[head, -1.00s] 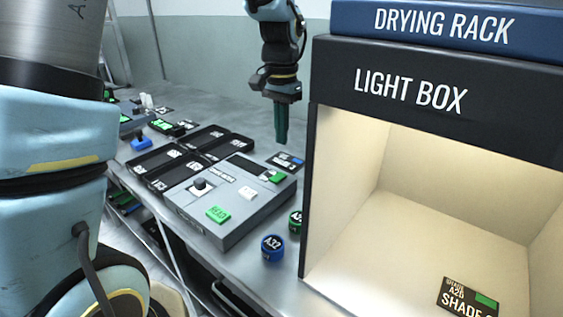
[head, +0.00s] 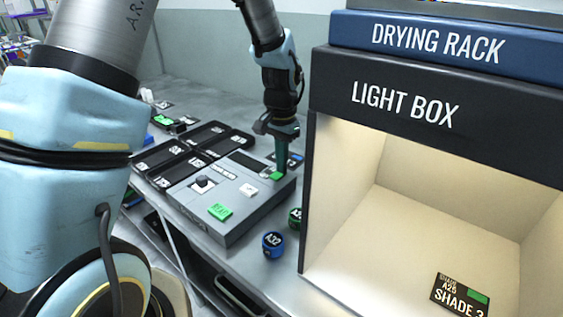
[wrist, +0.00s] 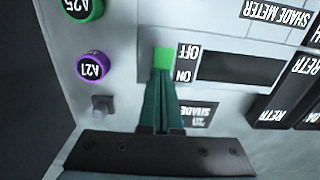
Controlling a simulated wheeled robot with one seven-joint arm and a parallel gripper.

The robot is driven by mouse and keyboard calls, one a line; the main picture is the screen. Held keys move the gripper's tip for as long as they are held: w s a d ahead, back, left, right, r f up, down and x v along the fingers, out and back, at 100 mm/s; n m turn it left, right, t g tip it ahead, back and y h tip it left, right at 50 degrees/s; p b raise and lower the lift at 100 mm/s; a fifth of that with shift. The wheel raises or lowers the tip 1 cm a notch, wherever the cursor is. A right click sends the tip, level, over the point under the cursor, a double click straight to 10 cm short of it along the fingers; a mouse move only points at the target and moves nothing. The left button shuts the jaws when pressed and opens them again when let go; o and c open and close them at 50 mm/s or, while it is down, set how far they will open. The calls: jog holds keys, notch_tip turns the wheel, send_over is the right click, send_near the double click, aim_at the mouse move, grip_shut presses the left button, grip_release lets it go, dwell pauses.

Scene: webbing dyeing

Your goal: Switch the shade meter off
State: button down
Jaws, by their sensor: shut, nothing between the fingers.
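The shade meter (head: 238,215) is a grey box on the bench in the head view, with a dark display, a black knob and a green key. Its lettering reads upside down in the wrist view (wrist: 225,25). Its green switch (wrist: 163,58) sits beside the OFF and ON labels, left of the dark display (wrist: 238,67); it also shows at the box's right end in the head view (head: 277,176). My gripper (wrist: 161,78) is shut and empty, its teal fingertips right at the switch's ON-side edge. I cannot tell whether they touch it. In the head view my gripper (head: 283,171) points down there.
The light box (head: 405,110) stands close on the right, with a shade card (head: 458,295) inside. A blue pot A32 (head: 273,245) and a green pot (head: 295,218) stand beside the meter. Black trays (head: 180,160) lie behind it. A purple pot A21 (wrist: 92,67) shows in the wrist view.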

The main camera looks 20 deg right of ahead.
aim_at(277, 175)
jog(key=shift+s+a+f, duration=0.1)
jog(key=shift+a+f, duration=0.05)
jog(key=shift+s+a, duration=0.3)
jog(key=shift+a, duration=0.25)
jog(key=shift+r+p, duration=0.3)
jog(key=shift+r, duration=0.3)
notch_tip(277, 175, up, 13)
dwell(0.4)
jog(key=shift+a+f, duration=0.15)
dwell(0.4)
jog(key=shift+a+r, duration=0.2)
dwell(0.5)
